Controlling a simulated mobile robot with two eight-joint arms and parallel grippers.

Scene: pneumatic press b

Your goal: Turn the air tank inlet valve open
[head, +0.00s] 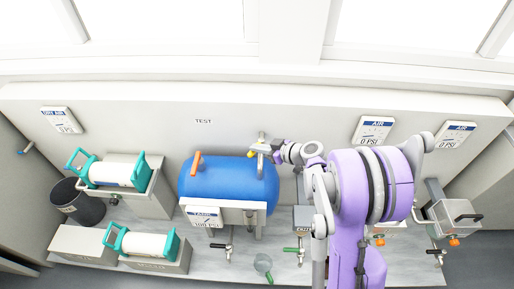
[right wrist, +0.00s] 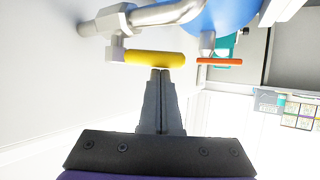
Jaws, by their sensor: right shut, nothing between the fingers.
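The blue air tank (head: 228,183) lies on its side on the bench, and its end shows in the right wrist view (right wrist: 222,14). A yellow valve handle (right wrist: 153,58) sits on the grey pipe (right wrist: 165,14) at the tank's wall side; it is small in the head view (head: 252,154). An orange handle (head: 196,163) stands on the tank's top left and shows beyond in the right wrist view (right wrist: 219,61). My right gripper (right wrist: 160,72) is shut and empty, its tips at the yellow handle; I cannot tell whether they touch. My left gripper is out of view.
The back wall (head: 300,118) is close behind the tank. A white gauge sign (head: 204,217) stands at the tank's front. Teal-handled units (head: 112,173) are at left, and a grey box (head: 450,215) is at right.

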